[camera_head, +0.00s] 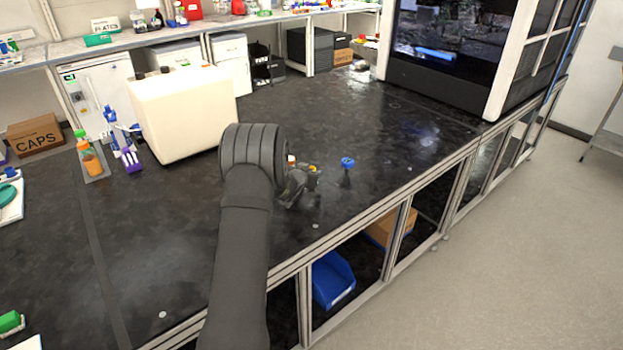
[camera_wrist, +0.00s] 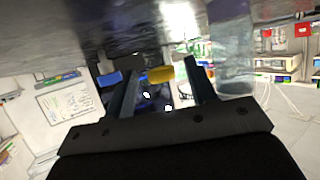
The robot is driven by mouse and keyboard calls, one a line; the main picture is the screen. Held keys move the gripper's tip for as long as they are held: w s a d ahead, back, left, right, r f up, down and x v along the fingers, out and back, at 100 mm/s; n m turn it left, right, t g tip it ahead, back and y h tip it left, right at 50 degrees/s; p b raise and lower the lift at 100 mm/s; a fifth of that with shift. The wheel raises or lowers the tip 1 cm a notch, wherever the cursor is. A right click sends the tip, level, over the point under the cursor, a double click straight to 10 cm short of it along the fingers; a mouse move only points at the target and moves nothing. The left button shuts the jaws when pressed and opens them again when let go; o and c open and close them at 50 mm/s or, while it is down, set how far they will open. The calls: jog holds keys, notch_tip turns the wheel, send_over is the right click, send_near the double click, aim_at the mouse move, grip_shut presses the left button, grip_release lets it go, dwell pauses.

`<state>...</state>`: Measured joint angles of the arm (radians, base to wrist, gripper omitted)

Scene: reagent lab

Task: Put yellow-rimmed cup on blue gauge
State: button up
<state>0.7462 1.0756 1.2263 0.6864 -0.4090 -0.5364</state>
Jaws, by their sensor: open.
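The yellow-rimmed cup shows mainly as a small yellow rim (camera_head: 313,168) at my gripper in the head view. My arm and gripper hide most of it. In the wrist view the yellow rim (camera_wrist: 160,75) appears between the two fingers. My gripper (camera_head: 305,188) is low over the dark bench, its fingers (camera_wrist: 163,90) apart on either side of the yellow rim. I cannot tell whether they touch the cup. The blue gauge (camera_head: 347,162) stands upright on the bench just right of my gripper. Its blue top (camera_wrist: 109,79) shows left of the fingers in the wrist view.
A large cream box (camera_head: 185,118) stands on the bench left of my gripper. An orange-filled bottle (camera_head: 90,158) and a blue-purple holder (camera_head: 125,150) are farther left. The bench's front edge (camera_head: 330,234) is close to my gripper. The bench beyond the gauge is clear.

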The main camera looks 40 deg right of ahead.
grip_shut()
jog(key=shift+r, duration=0.1)
jog(key=s+d+r, duration=0.3)
jog(key=s+r, duration=0.8)
send_over(346, 166)
jog(key=shift+f, duration=2.25)
